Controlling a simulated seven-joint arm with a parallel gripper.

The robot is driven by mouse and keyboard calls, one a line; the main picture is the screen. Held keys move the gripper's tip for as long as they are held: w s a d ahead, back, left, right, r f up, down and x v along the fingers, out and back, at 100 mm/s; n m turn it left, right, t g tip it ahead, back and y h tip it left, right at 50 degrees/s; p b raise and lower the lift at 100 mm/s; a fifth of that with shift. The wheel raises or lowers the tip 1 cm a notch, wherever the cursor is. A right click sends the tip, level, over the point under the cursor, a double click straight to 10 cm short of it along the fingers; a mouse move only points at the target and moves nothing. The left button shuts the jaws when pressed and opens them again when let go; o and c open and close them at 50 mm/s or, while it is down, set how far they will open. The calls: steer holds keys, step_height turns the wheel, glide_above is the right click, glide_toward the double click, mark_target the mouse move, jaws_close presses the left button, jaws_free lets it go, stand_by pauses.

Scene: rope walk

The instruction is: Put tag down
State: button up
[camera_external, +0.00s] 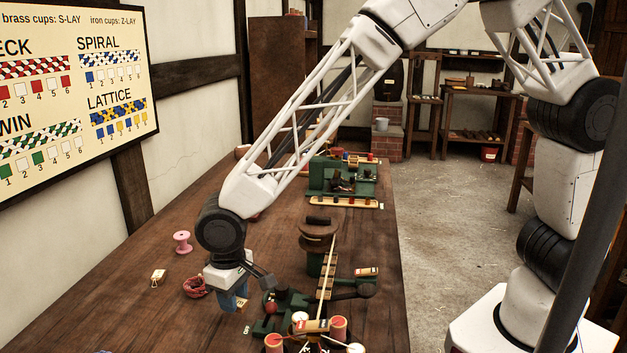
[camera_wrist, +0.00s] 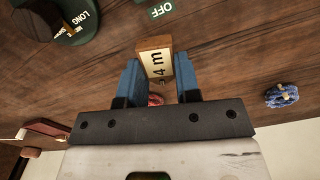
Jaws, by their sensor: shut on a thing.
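The tag (camera_wrist: 154,60) is a small wooden plate with a pale face marked "4 m". In the wrist view it stands between the two blue fingers of my gripper (camera_wrist: 160,78), which are shut on it. In the external view my gripper (camera_external: 241,302) points down at the near part of the workbench, with the tag's wooden end (camera_external: 243,305) just showing at the fingers. The tag appears to be above or close to the wood; I cannot tell whether it touches.
A green machine (camera_external: 265,326) with spools stands close on the right. The wrist view shows a blue coil (camera_wrist: 282,95).

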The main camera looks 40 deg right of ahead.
steer(key=w+d+m, duration=0.1)
steer(key=w+d, duration=0.3)
steer(key=w, duration=0.2)
steer(key=w+d+m, duration=0.1)
steer(key=w+d, duration=0.3)
steer(key=w, duration=0.1)
steer(key=w+d+m, duration=0.1)
steer(key=w+d, duration=0.3)
steer(key=w, duration=0.2)
steer(key=shift+w+r, duration=0.35)
steer(key=shift+r, duration=0.05)
steer(key=w+d+m, duration=0.1)
steer(key=w+d, duration=0.3)
steer(key=d, duration=0.2)
steer(key=w+d+m, duration=0.1)
steer(key=w+d, duration=0.4)
steer(key=d, duration=0.1)
steer(key=w+d+m, duration=0.1)
steer(key=w+d, duration=0.4)
steer(key=shift+w+d+r, duration=0.2)
steer(key=shift+d+r, duration=0.2)
steer(key=w+a, duration=0.2)
steer(key=w, duration=0.2)
steer(key=w+a+f, duration=0.1)
steer(key=w+a, duration=0.1)
steer(key=w, duration=0.3)
steer(key=w+a, duration=0.3)
steer(key=w, duration=0.2)
steer(key=shift+w+f, duration=0.2)
steer(key=shift+f, duration=0.05)
